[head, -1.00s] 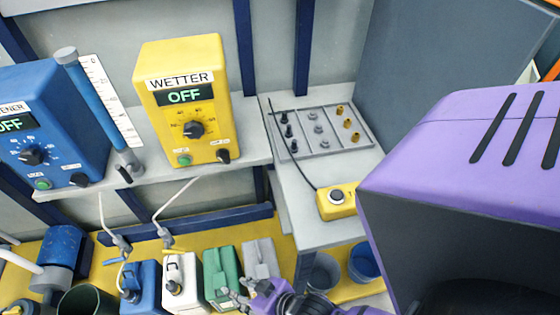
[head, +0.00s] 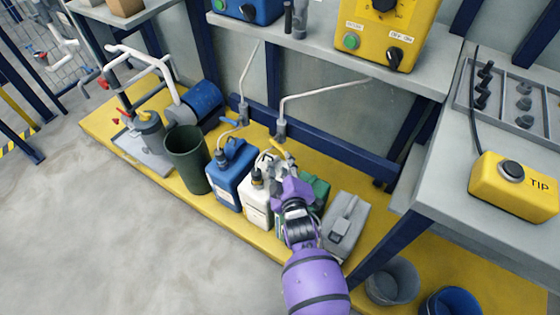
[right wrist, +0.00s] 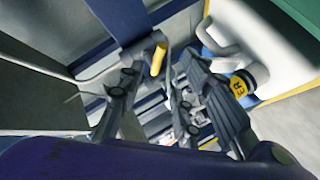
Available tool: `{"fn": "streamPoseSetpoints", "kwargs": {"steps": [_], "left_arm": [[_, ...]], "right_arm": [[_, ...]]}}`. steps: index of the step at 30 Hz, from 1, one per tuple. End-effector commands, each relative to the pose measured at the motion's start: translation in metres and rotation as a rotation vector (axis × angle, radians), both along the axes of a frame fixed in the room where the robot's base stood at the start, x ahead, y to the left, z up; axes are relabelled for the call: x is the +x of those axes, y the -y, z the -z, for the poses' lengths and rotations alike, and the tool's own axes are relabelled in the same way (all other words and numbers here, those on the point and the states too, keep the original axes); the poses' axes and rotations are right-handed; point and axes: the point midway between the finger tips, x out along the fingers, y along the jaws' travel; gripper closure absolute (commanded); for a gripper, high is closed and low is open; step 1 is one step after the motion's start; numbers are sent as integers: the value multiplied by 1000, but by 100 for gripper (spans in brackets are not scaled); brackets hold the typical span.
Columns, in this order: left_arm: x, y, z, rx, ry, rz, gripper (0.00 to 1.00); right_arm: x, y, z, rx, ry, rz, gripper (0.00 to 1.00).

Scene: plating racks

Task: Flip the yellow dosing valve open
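The yellow dosing valve handle (head: 281,148) sits at the lower end of a grey dosing pipe (head: 283,118), above the white canister (head: 256,202). In the right wrist view the handle (right wrist: 158,58) shows as a short yellow lever between the fingertips, near their far end. My right gripper (head: 277,168) is just below and in front of the handle in the head view. Its fingers (right wrist: 160,75) are spread apart with nothing held between them. I cannot tell whether a finger touches the lever. My left gripper is out of view.
A blue canister (head: 233,178) stands left of the white one, green (head: 314,193) and grey (head: 345,226) ones to the right. Another dosing pipe (head: 244,95) hangs on the left. The shelf (head: 330,55) overhangs behind; the table (head: 440,185) is at right.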

Motion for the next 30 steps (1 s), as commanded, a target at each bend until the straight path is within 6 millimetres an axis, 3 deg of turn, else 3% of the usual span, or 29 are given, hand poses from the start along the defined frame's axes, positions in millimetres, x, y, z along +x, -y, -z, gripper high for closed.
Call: {"fn": "streamPoseSetpoints", "kwargs": {"steps": [2, 8, 18, 28, 30], "left_arm": [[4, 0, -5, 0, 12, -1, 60], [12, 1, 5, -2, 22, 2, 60], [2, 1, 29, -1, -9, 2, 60], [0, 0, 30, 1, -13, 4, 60], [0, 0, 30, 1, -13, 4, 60]], "right_arm": [[5, -2, -6, -28, 16, -11, 68], [28, -4, 2, -33, 15, -12, 68], [72, -7, 14, -30, 13, -11, 68], [77, -7, 13, -30, 12, -11, 68], [77, -8, 13, -30, 12, -11, 75]]}}
